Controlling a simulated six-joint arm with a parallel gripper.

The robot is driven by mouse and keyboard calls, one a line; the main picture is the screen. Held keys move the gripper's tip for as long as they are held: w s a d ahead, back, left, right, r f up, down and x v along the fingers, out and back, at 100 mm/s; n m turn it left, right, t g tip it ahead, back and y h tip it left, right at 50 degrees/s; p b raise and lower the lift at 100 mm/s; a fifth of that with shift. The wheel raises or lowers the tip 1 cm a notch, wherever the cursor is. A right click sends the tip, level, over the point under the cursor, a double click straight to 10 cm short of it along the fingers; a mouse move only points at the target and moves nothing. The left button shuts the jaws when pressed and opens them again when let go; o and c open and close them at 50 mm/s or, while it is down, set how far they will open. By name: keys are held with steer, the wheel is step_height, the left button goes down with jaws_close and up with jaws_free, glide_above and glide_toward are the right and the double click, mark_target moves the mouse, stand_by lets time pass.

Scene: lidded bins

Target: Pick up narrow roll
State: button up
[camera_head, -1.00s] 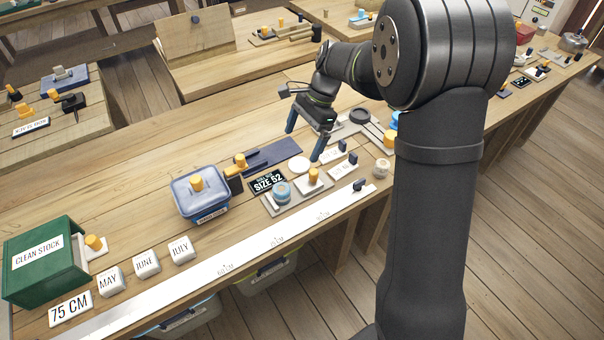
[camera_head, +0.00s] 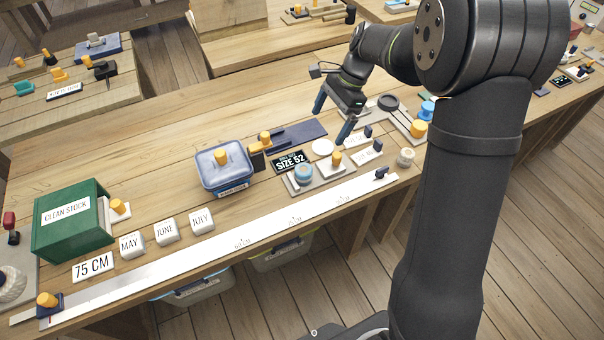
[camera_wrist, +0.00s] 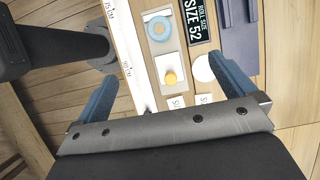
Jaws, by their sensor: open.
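A light-blue roll (camera_head: 304,173) with a ring-shaped top sits on a pale tray (camera_head: 318,182), beside a yellow knob (camera_head: 336,157). The blue roll also shows in the wrist view (camera_wrist: 157,27), near the top, left of a black sign reading "ROLL SIZE 52" (camera_wrist: 194,20). I cannot tell for certain that this is the narrow roll. My gripper (camera_head: 330,125) is open and empty above the bench, behind and to the right of that tray. In the wrist view both fingers (camera_wrist: 163,68) are spread wide, with the tray between and beyond them.
A blue lidded bin (camera_head: 223,168), a green "CLEAN STOCK" box (camera_head: 73,238) and month blocks (camera_head: 166,232) stand to the left. A long white ruler strip (camera_head: 215,257) runs along the front edge. A cream roll (camera_head: 405,157) and a yellow-orange piece (camera_head: 419,130) lie to the right.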

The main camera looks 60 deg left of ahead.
steer(key=c, duration=0.6)
steer(key=n+t, duration=0.5)
steer(key=n, duration=0.8)
glide_above(304, 169)
steer(key=f, duration=1)
steer(key=shift+w+d+f, duration=0.2)
steer(key=shift+d+f, duration=0.1)
steer(key=shift+d, duration=0.05)
steer(key=shift+s+a+f, duration=0.15)
steer(key=shift+a+f, duration=0.05)
steer(key=shift+f, duration=1.2)
steer(key=shift+s+a+f, duration=0.1)
steer(key=shift+a+f, duration=0.05)
steer(key=shift+f, duration=1.2)
